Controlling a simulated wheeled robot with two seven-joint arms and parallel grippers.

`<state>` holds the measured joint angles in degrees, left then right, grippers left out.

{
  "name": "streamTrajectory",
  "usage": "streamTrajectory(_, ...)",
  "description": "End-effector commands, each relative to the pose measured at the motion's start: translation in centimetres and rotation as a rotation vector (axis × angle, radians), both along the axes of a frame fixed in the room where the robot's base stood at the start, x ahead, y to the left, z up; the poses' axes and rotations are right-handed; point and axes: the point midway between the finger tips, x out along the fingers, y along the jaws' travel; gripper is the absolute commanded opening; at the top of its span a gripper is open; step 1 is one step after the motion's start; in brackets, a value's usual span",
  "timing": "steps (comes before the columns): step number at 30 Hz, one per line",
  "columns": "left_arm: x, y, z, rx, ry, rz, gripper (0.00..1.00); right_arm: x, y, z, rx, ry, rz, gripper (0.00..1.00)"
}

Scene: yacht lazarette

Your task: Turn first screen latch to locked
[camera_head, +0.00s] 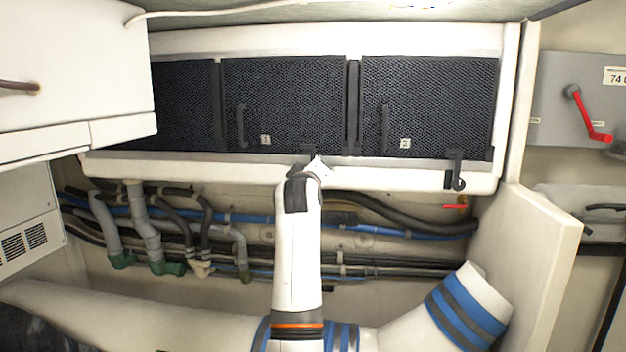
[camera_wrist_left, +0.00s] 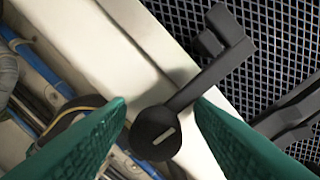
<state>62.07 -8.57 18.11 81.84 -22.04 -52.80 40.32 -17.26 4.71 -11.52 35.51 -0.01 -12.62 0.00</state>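The first screen (camera_head: 285,110) is a dark mesh panel labelled 1 in the white frame. Its black latch (camera_head: 309,149) is at the panel's lower right edge, partly hidden by my arm. In the left wrist view the latch (camera_wrist_left: 200,90) has a round hub low in the picture and a lever crossing the white frame edge onto the mesh. My left gripper (camera_head: 316,168) is at this latch. Its green fingers (camera_wrist_left: 160,107) are apart, with the hub between them; I cannot tell whether they touch it. My right gripper is not in view.
A second screen (camera_head: 428,105) labelled 2 has its own black latch (camera_head: 456,168) at lower right. Hoses and pipes (camera_head: 150,240) run below the frame. A white cabinet (camera_head: 75,75) juts out at left, a white panel (camera_head: 535,260) at right. A red-handled switch box (camera_head: 590,110) is far right.

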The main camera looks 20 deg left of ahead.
Motion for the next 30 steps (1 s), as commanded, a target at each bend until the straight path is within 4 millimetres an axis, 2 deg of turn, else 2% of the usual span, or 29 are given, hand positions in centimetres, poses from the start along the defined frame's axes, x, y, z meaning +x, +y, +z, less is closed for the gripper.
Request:
streamTrajectory(7,0.0,-0.2,-0.4,0.000,0.008,-0.003,0.48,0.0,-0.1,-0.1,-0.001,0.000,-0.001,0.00)
streamTrajectory(11,-0.8,-0.5,-0.6,0.000,0.008,-0.003,0.48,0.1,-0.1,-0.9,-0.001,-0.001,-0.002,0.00)
streamTrajectory(14,-2.2,-0.9,-0.7,-0.001,0.005,-0.004,0.48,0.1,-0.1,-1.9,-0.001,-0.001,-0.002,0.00)
streamTrajectory(24,-8.9,-2.9,0.1,-0.002,0.002,-0.001,0.48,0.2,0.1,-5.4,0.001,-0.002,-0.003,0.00)
streamTrajectory(30,-11.0,-3.5,0.5,0.000,0.004,-0.001,0.48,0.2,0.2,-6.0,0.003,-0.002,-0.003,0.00)
